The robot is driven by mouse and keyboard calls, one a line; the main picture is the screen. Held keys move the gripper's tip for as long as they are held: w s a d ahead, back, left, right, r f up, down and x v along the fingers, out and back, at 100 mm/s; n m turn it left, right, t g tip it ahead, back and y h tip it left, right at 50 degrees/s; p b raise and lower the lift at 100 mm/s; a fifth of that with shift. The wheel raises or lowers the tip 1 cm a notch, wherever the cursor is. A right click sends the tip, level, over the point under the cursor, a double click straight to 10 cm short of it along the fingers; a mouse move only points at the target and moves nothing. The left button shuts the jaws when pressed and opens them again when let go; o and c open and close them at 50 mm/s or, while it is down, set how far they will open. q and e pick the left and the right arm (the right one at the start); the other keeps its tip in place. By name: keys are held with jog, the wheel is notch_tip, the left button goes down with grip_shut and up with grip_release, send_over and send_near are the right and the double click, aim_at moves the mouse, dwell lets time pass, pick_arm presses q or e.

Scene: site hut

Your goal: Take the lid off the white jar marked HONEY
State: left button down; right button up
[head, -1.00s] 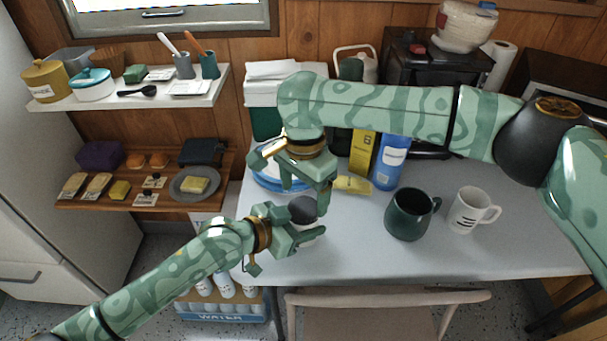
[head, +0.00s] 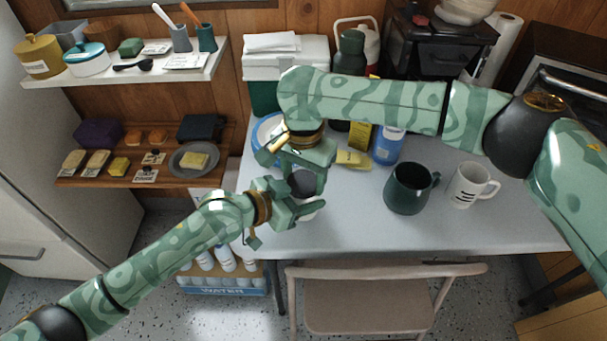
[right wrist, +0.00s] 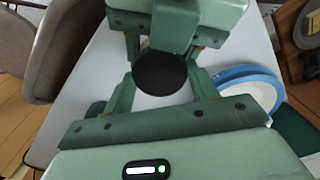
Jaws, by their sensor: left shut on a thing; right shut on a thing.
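A small white jar (head: 309,216) with a dark round lid (head: 301,187) stands at the table's left front part. Its label is hidden, so I cannot read HONEY. My left gripper (head: 303,205) comes in from the left, low, and is shut on the white jar's body. My right gripper (head: 303,178) reaches down from above and is shut on the lid, one finger on each side. In the right wrist view the lid (right wrist: 160,72) sits between my right fingers, with the left gripper (right wrist: 172,30) beyond it. The lid appears to be on the jar.
A dark green mug (head: 408,190) and a white mug (head: 466,188) stand to the right. Behind are a blue container (head: 388,146), a yellow box (head: 359,136) and blue-rimmed plates (head: 268,128). A chair (head: 375,300) stands at the front edge.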

jog(key=n, duration=0.4)
jog(key=o, duration=1.1)
jog(key=shift+r, duration=0.15)
